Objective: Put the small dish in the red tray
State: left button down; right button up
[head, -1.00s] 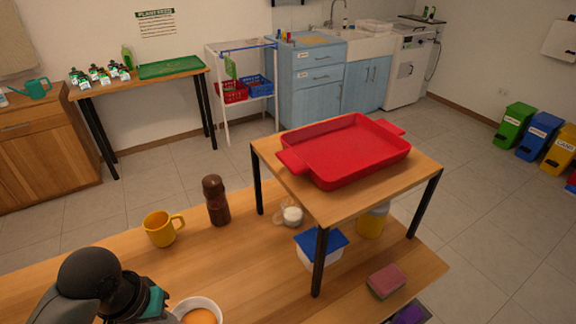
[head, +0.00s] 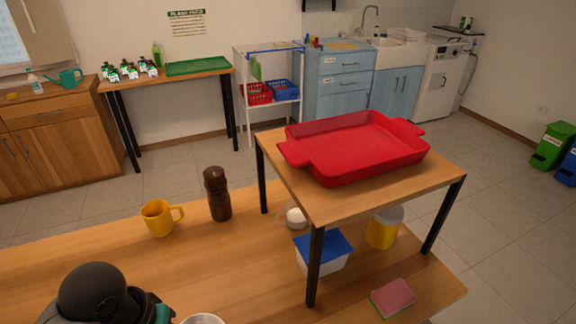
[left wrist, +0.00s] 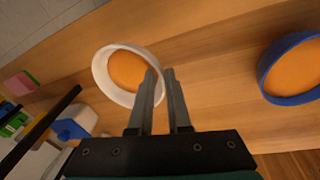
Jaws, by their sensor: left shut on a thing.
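The small white dish (left wrist: 98,72) with orange contents shows whole in the left wrist view. In the head view only its far rim (head: 203,318) shows at the bottom edge. My left gripper (left wrist: 160,73) is shut on the dish's rim, one finger over the inside and one outside. Whether the dish is clear of the table cannot be told. The red tray (head: 355,150) with two handles stands empty on a small raised wooden shelf (head: 440,178), right of centre in the head view. My right gripper is not in view.
On the table stand a yellow mug (head: 158,218), a brown grinder (head: 217,194), a blue-lidded tub (head: 322,253), a yellow jar (head: 384,228) and a sponge (head: 393,297). A blue-rimmed bowl (left wrist: 266,75) lies right in the wrist view. Black legs (head: 315,265) hold the shelf.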

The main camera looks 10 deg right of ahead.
aim_at(354, 149)
jog(key=l+u, duration=0.1)
jog(key=l, duration=0.8)
jog(key=l+u, duration=0.15)
jog(key=l, duration=0.75)
jog(key=k+l+u, duration=0.1)
jog(key=l, duration=0.8)
